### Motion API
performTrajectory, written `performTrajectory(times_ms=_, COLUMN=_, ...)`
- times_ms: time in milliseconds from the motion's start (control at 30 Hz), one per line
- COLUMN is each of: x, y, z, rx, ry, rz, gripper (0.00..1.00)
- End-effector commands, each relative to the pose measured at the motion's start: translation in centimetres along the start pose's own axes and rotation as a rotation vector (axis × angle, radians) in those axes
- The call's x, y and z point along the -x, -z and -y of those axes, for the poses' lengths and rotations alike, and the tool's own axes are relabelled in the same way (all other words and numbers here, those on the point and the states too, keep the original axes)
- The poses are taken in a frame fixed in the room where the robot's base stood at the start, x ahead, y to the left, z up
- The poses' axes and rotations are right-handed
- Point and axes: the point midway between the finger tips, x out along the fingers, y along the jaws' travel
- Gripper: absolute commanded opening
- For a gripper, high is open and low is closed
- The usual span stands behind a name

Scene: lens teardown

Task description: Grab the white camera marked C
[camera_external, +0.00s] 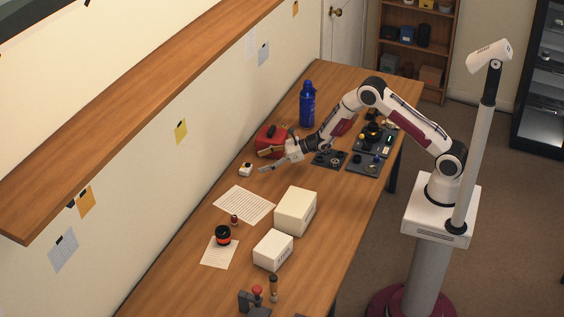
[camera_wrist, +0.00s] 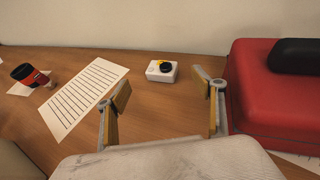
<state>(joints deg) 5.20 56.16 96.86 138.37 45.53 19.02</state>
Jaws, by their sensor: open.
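A small white camera (camera_external: 246,169) with a dark round top lies on the wooden table, left of my gripper (camera_external: 266,161) in the external view. In the wrist view the white camera (camera_wrist: 161,71) shows a black disc and a yellow part on top. It lies beyond the fingertips of my gripper (camera_wrist: 160,89), between the two fingers as seen there, nearer the right one. My gripper is open and empty, apart from the camera. The letter C cannot be made out in either view.
A red case (camera_wrist: 275,90) with a black handle stands close to my right finger. Printed paper (camera_wrist: 85,95) lies to the left, with a black and orange jar (camera_wrist: 28,75) beyond. White boxes (camera_external: 295,211) and a blue bottle (camera_external: 307,104) stand apart. Table around the camera is clear.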

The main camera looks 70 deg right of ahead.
Motion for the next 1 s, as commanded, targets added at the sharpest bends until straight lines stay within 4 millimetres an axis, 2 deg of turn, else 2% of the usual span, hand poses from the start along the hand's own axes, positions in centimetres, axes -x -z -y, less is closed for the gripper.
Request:
performTrajectory(times_ms=300, x=-1.9, y=0.0, z=0.0, rx=0.0, ry=-0.001, rz=0.0, gripper=0.68)
performTrajectory(times_ms=767, x=-2.1, y=0.0, z=0.0, rx=0.0, ry=0.0, rz=0.0, gripper=0.68)
performTrajectory(times_ms=1000, x=-3.3, y=0.1, z=0.1, rx=0.001, ry=0.0, rz=-0.001, gripper=0.68)
